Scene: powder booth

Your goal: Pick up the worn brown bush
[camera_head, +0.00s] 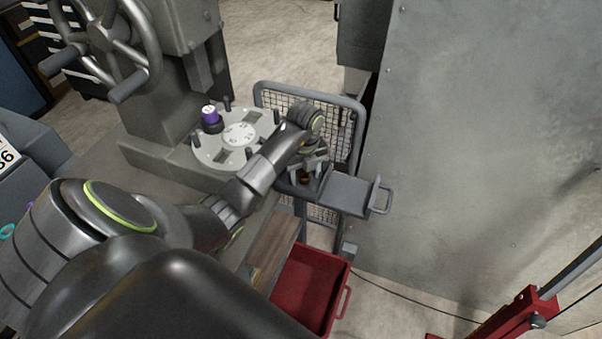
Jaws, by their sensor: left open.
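The worn brown bush (304,177) is a small brown piece on the grey metal ledge to the right of the round dial plate. My left gripper (306,171) points down over it, with its open fingers around or just above the bush. I cannot tell whether the fingers touch it. The gripper and wrist hide part of the bush. My right gripper is not in view.
A round indexing plate (238,138) with upright pins and a purple-topped piece (210,115) stands left of the gripper. A mesh guard (340,130) is behind. A grey handled tray (352,192) is at right, a red bin (312,285) below.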

